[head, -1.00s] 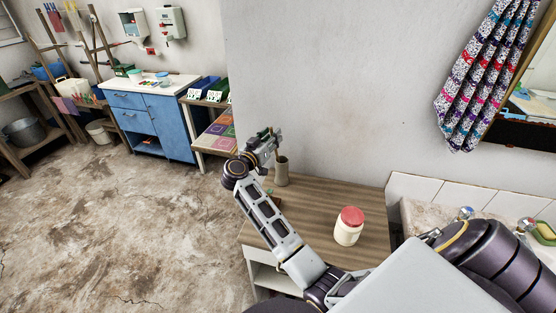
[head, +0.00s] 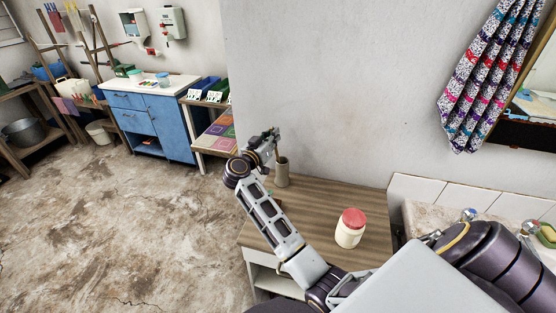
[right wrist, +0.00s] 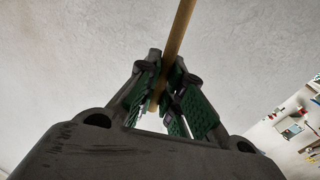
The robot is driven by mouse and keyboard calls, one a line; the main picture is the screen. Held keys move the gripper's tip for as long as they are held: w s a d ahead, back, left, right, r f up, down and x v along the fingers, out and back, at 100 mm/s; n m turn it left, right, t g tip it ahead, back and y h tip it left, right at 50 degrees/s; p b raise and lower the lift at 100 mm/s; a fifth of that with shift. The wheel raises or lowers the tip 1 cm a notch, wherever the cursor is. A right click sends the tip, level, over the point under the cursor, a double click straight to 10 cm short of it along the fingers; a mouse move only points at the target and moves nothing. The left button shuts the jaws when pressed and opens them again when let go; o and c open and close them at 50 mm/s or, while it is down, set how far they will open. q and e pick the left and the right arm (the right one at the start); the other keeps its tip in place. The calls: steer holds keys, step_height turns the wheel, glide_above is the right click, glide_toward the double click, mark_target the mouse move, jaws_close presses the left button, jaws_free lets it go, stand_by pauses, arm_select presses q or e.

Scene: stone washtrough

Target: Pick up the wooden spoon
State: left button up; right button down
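My right gripper (head: 272,136) is at the far end of the wooden side table, just above and left of the grey-beige jug (head: 282,172). In the right wrist view its green-padded fingers (right wrist: 165,84) are closed on a thin, light wooden stick, the handle of the wooden spoon (right wrist: 182,25). The handle runs between the pads and out of the top of that view, slightly tilted. My left gripper is not in view.
A white jar with a red lid (head: 351,228) stands on the side table (head: 325,205), close to my right forearm. The wall is right behind the table. A stone trough (head: 430,215) with taps is at the right. A blue cabinet (head: 160,125) is farther back left; the floor there is clear.

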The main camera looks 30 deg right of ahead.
stand_by(0.4)
steer(key=shift+r, duration=0.8)
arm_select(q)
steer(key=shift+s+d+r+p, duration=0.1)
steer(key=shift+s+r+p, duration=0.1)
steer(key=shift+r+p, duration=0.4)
arm_select(e)
step_height(320, 180, up, 16)
steer(key=shift+r, duration=0.25)
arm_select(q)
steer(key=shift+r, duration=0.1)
arm_select(e)
steer(key=shift+f, duration=0.15)
